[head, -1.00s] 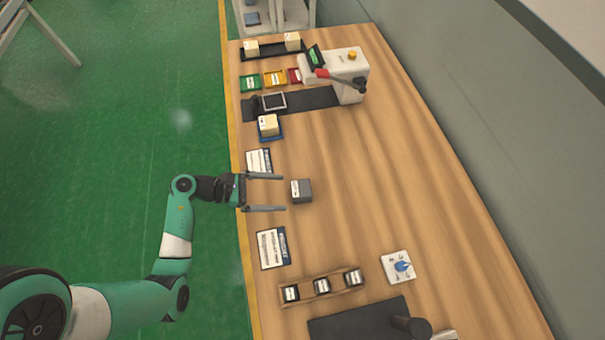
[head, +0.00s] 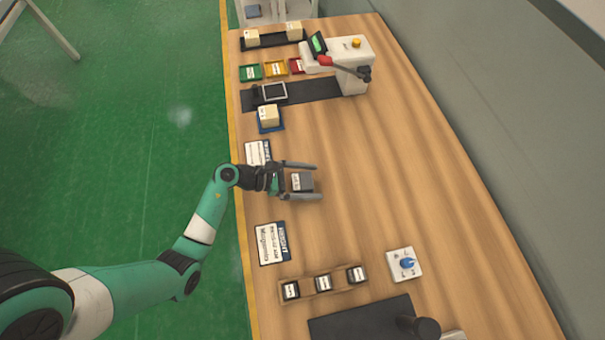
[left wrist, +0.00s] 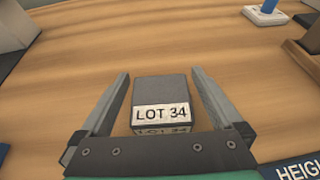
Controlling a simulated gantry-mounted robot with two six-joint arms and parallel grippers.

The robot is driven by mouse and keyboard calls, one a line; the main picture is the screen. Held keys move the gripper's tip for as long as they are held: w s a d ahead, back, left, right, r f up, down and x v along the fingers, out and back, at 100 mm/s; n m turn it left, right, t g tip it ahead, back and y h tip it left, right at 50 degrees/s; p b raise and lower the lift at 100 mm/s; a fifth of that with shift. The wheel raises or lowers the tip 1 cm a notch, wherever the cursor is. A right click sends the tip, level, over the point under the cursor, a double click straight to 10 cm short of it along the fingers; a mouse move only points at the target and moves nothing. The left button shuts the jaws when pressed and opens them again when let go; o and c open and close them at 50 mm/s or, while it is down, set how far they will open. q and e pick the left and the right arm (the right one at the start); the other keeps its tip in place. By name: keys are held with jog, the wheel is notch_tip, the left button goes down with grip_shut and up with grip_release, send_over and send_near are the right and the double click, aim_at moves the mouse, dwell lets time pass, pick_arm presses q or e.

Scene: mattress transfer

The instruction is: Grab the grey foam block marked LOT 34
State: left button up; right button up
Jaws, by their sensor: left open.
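The grey foam block (head: 302,182) sits on the wooden table. In the left wrist view the block (left wrist: 161,92) carries a white label reading LOT 34 on its near side. My left gripper (head: 318,181) is open, with one finger on each side of the block. In the left wrist view the left gripper's fingers (left wrist: 160,80) flank the block, with a visible gap on both sides. My right gripper is in neither view.
Printed cards (head: 269,243) lie near the table's left edge. A wooden rack (head: 306,288) with several dark labelled blocks and a white base with a blue knob (head: 404,264) stand nearer. A press-like machine (head: 350,55) is at the far end. The table right of the block is clear.

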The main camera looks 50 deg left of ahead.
aim_at(311, 182)
pick_arm(q)
jog(key=shift+w+d+f, duration=0.15)
jog(key=shift+w+d, duration=0.1)
jog(key=shift+w, duration=0.05)
jog(key=c, duration=1.3)
jog(key=shift+r, duration=0.35)
jog(key=r+p, duration=0.1)
jog(key=r, duration=0.1)
jog(key=r+p, duration=0.2)
jog(key=shift+s+d+r, duration=0.1)
jog(key=shift+s, duration=0.3)
jog(key=s+d+r+p, duration=0.1)
jog(key=s+r, duration=0.1)
jog(key=s, duration=0.2)
jog(key=s+d+r+p, duration=0.2)
jog(key=s+r, duration=0.1)
jog(key=s, duration=0.1)
jog(key=s+d+r+p, duration=0.2)
jog(key=s+r, duration=0.1)
jog(key=s, duration=0.1)
jog(key=shift+d+r, duration=0.1)
